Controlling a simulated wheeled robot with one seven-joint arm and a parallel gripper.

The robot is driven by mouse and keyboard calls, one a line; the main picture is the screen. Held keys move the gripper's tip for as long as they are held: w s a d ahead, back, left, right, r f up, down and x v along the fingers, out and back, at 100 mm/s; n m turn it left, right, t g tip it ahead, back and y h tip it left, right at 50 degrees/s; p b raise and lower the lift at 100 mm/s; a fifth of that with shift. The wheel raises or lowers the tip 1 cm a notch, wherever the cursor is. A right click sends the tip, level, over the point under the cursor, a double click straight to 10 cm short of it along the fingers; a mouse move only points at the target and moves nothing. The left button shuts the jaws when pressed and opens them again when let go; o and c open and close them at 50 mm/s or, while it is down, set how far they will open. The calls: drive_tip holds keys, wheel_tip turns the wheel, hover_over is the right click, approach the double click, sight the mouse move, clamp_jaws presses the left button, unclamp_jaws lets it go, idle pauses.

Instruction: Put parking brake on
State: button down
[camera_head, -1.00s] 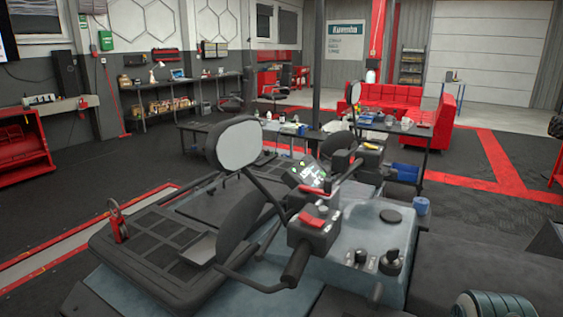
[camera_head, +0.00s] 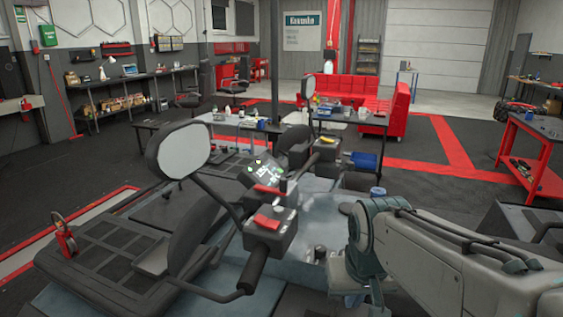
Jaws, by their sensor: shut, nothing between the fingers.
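A quad-like vehicle fills the lower middle. Its near handlebar grip (camera_head: 254,270) points toward me, with a dark control block (camera_head: 270,238) bearing a red switch (camera_head: 267,221). A lit display (camera_head: 264,171) sits behind it, and a second control block (camera_head: 325,150) is on the far handlebar side. I cannot tell which part is the parking brake or how it is set. A small knob (camera_head: 320,253) shows on the grey body, right of the near block. My arm crosses the lower right and covers part of the body there. My gripper's fingertips are not visible.
A round mirror (camera_head: 184,151) on a stalk rises left of the handlebar. A red-framed workbench (camera_head: 530,150) stands at right, and a red sofa (camera_head: 385,108) is farther back. Dark floor is open between the vehicle and that workbench.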

drive_tip(key=w+a+r+p, duration=0.3)
drive_tip(key=w+a+r, duration=0.3)
drive_tip(key=w+r, duration=0.5)
drive_tip(key=w+a+r+p, duration=0.3)
drive_tip(key=w+a+r, duration=0.3)
drive_tip(key=w+r, duration=0.5)
drive_tip(key=w, duration=0.5)
drive_tip(key=shift+a+n+t, duration=0.2)
drive_tip(key=shift+n+t, duration=0.2)
drive_tip(key=shift+r, duration=0.1)
wheel_tip(320, 180, down, 9)
drive_tip(key=p, duration=0.1)
drive_tip(key=shift+s+f, duration=0.2)
drive_tip(key=shift+s, duration=0.2)
drive_tip(key=shift+d, duration=0.2)
